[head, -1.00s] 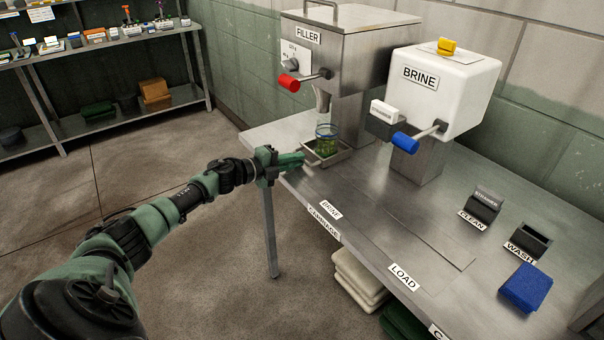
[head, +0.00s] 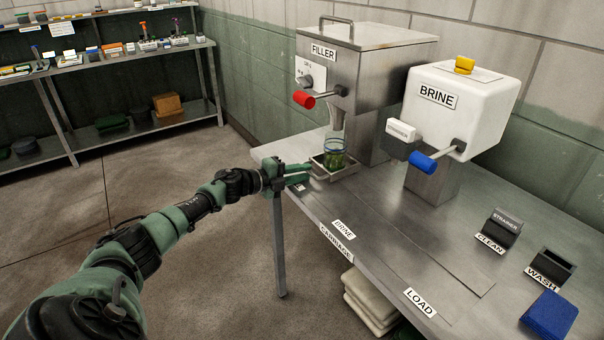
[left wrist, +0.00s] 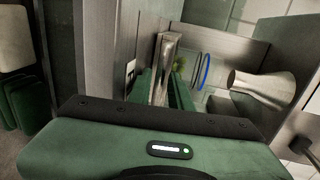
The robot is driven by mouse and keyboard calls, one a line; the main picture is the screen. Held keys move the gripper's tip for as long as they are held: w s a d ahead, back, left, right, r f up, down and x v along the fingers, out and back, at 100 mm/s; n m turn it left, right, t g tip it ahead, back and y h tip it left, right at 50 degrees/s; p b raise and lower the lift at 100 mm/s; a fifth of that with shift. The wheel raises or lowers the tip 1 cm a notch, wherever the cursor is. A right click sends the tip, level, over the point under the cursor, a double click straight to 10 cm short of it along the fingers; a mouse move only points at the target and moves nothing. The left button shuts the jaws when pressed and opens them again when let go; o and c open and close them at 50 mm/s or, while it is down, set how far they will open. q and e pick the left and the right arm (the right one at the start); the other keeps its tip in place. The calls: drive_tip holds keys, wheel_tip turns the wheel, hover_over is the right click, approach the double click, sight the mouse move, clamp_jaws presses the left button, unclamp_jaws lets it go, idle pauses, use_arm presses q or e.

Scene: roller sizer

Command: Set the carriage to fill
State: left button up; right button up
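The carriage (head: 343,172) is a small metal tray at the left end of the bench, with a glass jar (head: 335,160) holding green pieces on it. The jar stands under or close to the filler's spout (head: 338,120); exact alignment is hard to judge. A blue-rimmed jar also shows in the left wrist view (left wrist: 203,72). My left gripper (head: 303,174) is at the carriage's near side, its green fingers on either side of a metal bar (left wrist: 167,65). Whether they press on it is unclear. A small label beneath the gripper is mostly hidden. My right gripper is out of view.
The filler (head: 372,75) with its red handle (head: 304,99) and the white brine unit (head: 462,105) with its blue handle (head: 424,162) stand behind. BRINE (head: 343,229) and LOAD (head: 420,302) labels mark the bench edge. The bench (head: 400,235) between is clear.

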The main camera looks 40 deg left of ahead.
use_arm(q)
drive_tip(key=shift+s, duration=0.1)
drive_tip(key=b+v, duration=0.1)
drive_tip(key=v, duration=0.6)
drive_tip(key=shift+s, duration=0.25)
drive_tip(key=shift+a, duration=0.1)
idle(0.3)
